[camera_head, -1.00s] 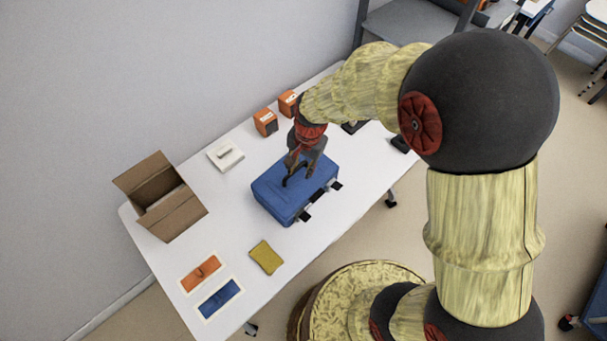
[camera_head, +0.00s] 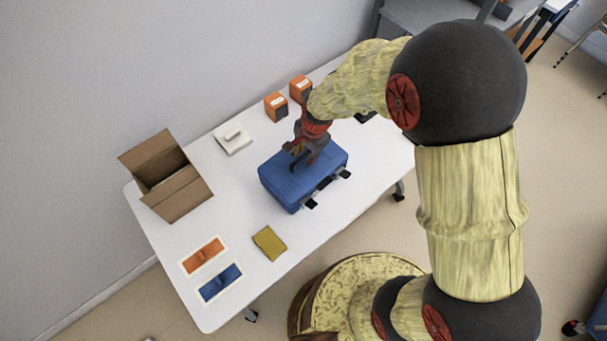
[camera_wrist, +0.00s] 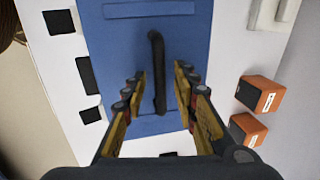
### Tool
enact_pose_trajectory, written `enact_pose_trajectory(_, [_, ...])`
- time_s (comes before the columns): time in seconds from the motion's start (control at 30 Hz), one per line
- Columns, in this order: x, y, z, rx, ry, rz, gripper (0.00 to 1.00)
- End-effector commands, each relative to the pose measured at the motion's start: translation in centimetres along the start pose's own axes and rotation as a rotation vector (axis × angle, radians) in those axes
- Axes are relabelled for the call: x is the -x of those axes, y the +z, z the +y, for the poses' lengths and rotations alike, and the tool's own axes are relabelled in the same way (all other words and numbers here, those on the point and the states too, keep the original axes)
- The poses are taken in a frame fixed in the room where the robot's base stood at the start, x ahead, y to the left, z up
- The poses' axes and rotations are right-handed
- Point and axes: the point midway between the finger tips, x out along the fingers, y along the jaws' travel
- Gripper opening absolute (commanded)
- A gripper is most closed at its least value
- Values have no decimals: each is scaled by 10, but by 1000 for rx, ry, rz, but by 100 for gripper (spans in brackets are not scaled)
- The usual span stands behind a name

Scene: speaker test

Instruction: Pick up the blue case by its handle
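The blue case (camera_head: 282,187) lies flat on the white table, with dark latches along its front side. Its thin black handle (camera_wrist: 158,62) runs lengthwise in the wrist view, over the blue top. My gripper (camera_wrist: 160,76) is open above the case, one finger on each side of the handle. Gaps show between the handle and both fingers, so nothing is gripped. In the head view my gripper (camera_head: 304,157) is over the middle of the case and hides part of the handle. How far the fingertips are above the lid is hard to tell.
On the white table (camera_head: 225,185) are an open cardboard box (camera_head: 178,195), a small white item (camera_head: 233,138), two orange boxes (camera_head: 276,107) (camera_head: 300,89), a yellow cloth-like piece (camera_head: 269,243), and orange (camera_head: 203,255) and blue (camera_head: 219,283) panels. A wall runs behind the table.

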Motion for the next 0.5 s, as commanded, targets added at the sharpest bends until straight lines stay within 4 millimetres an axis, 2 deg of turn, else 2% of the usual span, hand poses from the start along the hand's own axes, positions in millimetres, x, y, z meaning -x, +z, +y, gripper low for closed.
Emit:
enact_pose_trajectory(0.07, [-7, 0, 0, 0, 1, -1, 29])
enact_pose_trajectory(0.27, [-6, 0, 0, 0, 0, 0, 29])
enact_pose_trajectory(0.5, [-6, 0, 0, 0, 0, 0, 16])
